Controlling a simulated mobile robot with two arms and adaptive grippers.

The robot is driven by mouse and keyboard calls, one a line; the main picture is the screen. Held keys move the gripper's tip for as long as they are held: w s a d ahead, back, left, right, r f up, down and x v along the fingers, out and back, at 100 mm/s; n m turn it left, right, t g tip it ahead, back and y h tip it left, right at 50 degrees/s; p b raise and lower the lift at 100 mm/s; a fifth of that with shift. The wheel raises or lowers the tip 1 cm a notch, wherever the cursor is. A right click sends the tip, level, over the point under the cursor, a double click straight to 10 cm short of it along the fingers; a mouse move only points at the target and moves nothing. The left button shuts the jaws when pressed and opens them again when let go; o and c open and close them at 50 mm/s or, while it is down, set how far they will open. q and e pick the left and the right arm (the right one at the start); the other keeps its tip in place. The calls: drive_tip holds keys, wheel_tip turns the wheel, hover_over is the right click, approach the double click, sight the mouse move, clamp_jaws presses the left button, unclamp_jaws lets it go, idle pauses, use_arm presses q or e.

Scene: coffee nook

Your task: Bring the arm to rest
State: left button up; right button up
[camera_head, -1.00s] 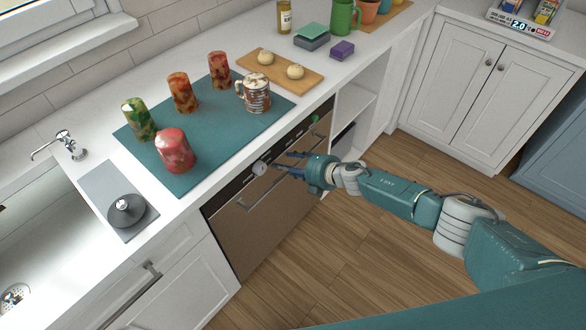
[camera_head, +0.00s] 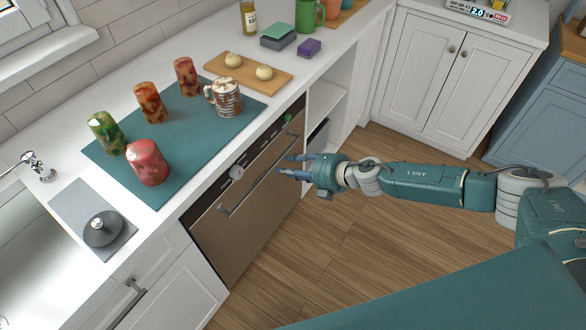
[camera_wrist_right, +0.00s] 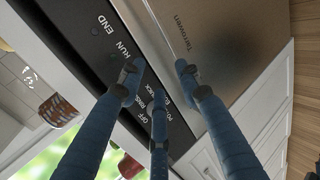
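My right arm reaches in from the right in the head view. My right gripper (camera_head: 290,166) is in front of the dishwasher (camera_head: 245,215), apart from its handle and knob (camera_head: 236,172). In the right wrist view the blue fingers (camera_wrist_right: 158,85) are spread apart with nothing between them. Behind them are the dark control panel (camera_wrist_right: 105,45) with printed words and the brown door (camera_wrist_right: 245,40). My left gripper is in neither view.
A teal mat (camera_head: 190,125) on the counter holds several mottled tumblers and a mug (camera_head: 228,100). A sink (camera_head: 25,245) is at left. The wooden floor (camera_head: 340,245) is clear.

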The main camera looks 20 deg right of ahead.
drive_tip(key=shift+s+d+r, duration=0.2)
drive_tip(key=shift+s+d, duration=0.05)
drive_tip(key=shift+s, duration=0.2)
drive_tip(key=shift+f, duration=0.1)
wheel_tip(320, 180, down, 12)
drive_tip(key=d+r+m+t+h, duration=0.1)
drive_tip(key=d+m+h, duration=0.15)
drive_tip(key=m, duration=0.55)
drive_tip(key=s+d+f+m+g+h, duration=0.1)
drive_tip(key=s+d+f+m+h, duration=0.15)
drive_tip(key=s+f, duration=0.4)
drive_tip(key=s+d+f+m+g+h, duration=0.1)
drive_tip(key=s+d+f+m, duration=0.3)
drive_tip(key=f, duration=0.4)
drive_tip(key=s+f+m+g, duration=0.2)
drive_tip(key=s+f, duration=0.3)
drive_tip(key=s, duration=0.9)
drive_tip(key=s+f+m+g+h, duration=0.1)
drive_tip(key=s+f+m, duration=0.3)
drive_tip(key=s, duration=1)
drive_tip(key=s+f+m+g, duration=0.3)
drive_tip(key=s+f, duration=0.4)
drive_tip(key=s, duration=0.7)
drive_tip(key=shift+a+g+h, duration=0.3)
drive_tip(key=shift+g+h, duration=0.1)
drive_tip(key=shift+g, duration=0.1)
